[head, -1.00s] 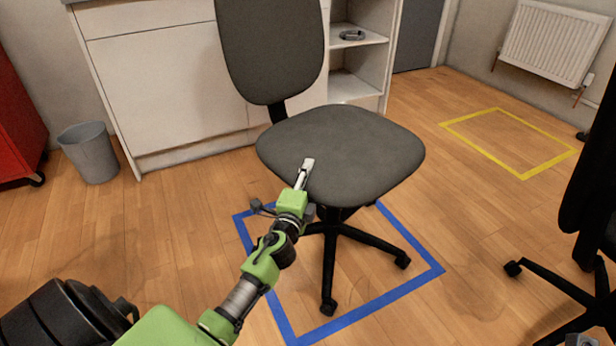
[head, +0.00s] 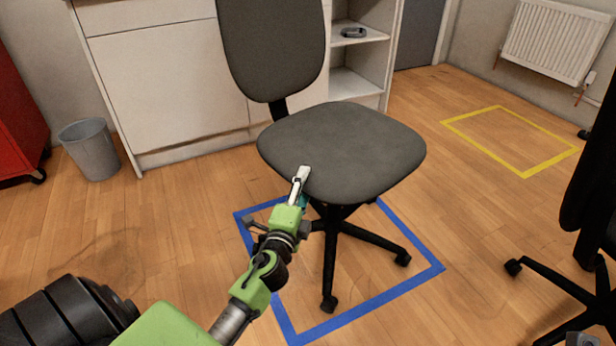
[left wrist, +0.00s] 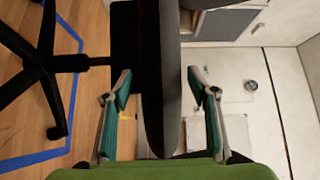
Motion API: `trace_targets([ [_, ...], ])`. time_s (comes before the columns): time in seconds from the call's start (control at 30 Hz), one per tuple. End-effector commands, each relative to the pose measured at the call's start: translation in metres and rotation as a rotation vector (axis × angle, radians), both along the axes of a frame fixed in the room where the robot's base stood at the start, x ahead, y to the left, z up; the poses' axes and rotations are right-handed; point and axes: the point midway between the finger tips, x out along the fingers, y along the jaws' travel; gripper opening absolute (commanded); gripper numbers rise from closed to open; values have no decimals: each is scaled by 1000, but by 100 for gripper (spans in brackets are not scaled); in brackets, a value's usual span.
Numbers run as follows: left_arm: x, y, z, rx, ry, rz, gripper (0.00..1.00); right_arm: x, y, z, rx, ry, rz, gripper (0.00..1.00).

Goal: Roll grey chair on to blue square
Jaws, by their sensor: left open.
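The grey chair (head: 342,150) stands within the blue square (head: 392,294) taped on the wooden floor; at least two of its black casters show inside the tape. The far part of the square is hidden behind the chair. My left gripper (head: 302,180) is at the front left edge of the seat. In the left wrist view my left gripper (left wrist: 160,88) is open, with one teal finger on either side of the seat edge (left wrist: 168,110). I cannot tell whether the fingers touch it.
A black chair (head: 590,210) stands at the right edge. A grey bin (head: 90,150) and a red cabinet (head: 18,125) are at the left. White cupboards (head: 165,85) stand behind the chair. A yellow taped square (head: 512,142) at the right is empty.

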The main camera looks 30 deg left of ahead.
Motion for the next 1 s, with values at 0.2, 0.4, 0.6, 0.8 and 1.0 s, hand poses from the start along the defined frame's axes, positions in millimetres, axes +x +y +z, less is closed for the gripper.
trace_targets([
  [0.2, -41, -13, -1, -3, 1, 2, 53, 0, 0, 0, -1, 0, 0, 55],
  [0.4, -57, -18, -1, 0, 0, 2, 53, 0, 0, 0, -1, 0, 0, 55],
  [0.6, -58, -19, 0, 0, -1, 1, 53, 0, 0, 0, -1, -1, 0, 55],
  [0.8, -58, -19, 0, 0, -1, 1, 53, 0, 0, 0, -1, 0, 0, 55],
  [1.0, -58, -19, 0, -2, -1, 2, 53, 0, 0, 0, -1, 0, 0, 55],
])
